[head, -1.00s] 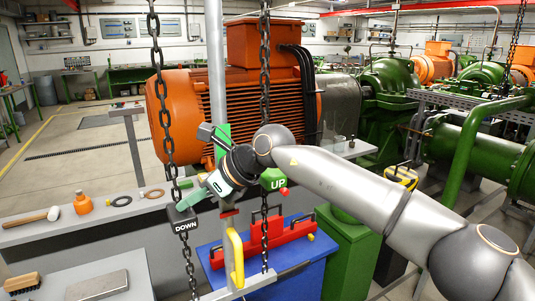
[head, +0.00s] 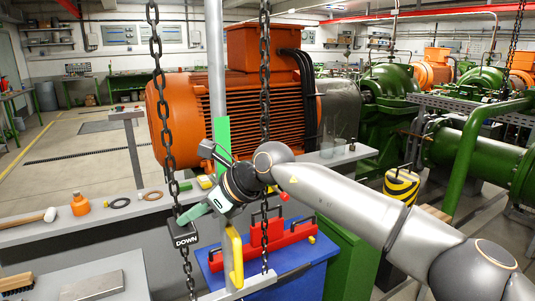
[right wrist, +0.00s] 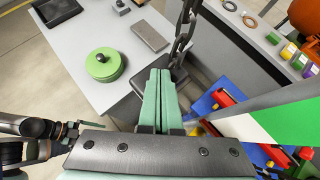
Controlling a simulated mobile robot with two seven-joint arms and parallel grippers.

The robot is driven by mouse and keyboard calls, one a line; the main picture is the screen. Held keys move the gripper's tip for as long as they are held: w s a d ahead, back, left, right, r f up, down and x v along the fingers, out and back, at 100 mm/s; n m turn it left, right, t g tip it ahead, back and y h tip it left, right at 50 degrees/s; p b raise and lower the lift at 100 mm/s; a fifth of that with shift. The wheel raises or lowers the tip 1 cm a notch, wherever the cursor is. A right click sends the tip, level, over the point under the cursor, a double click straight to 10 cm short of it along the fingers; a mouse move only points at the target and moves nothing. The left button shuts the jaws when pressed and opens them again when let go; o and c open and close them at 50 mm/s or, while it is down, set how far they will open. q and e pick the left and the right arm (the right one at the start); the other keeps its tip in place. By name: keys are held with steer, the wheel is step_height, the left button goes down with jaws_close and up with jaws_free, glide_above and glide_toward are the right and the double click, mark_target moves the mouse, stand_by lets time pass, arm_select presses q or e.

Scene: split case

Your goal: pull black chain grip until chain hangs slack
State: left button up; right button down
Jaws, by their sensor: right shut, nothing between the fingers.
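The black chain grip (head: 183,238), marked DOWN, hangs on the left chain (head: 160,100). The chain above runs nearly straight, and more chain hangs below. My right gripper (head: 188,215) is at the grip's upper edge; its teal fingers are together with nothing between them. In the right wrist view the shut fingers (right wrist: 158,92) lie over the dark grip (right wrist: 178,73), partly hiding it; I cannot tell whether they touch it. The second chain (head: 264,80) passes behind my right wrist, and its green UP grip is hidden. My left gripper (right wrist: 68,132) shows small at the right wrist view's left edge, its opening unclear.
A grey post (head: 214,70) with a yellow handle (head: 235,258) stands just right of the grip. A striped yellow-black block (head: 402,187) is at the right. A blue cabinet stands below.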

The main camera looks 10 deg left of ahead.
steer(key=shift+f+b, duration=0.4)
steer(key=shift+f, duration=0.5)
steer(key=shift+r, duration=0.15)
step_height(320, 180, up, 10)
steer(key=p, duration=0.7)
steer(key=shift+r, duration=0.15)
step_height(320, 180, up, 7)
steer(key=p, duration=0.1)
glide_above(191, 226)
stand_by(0.4)
stand_by(2.1)
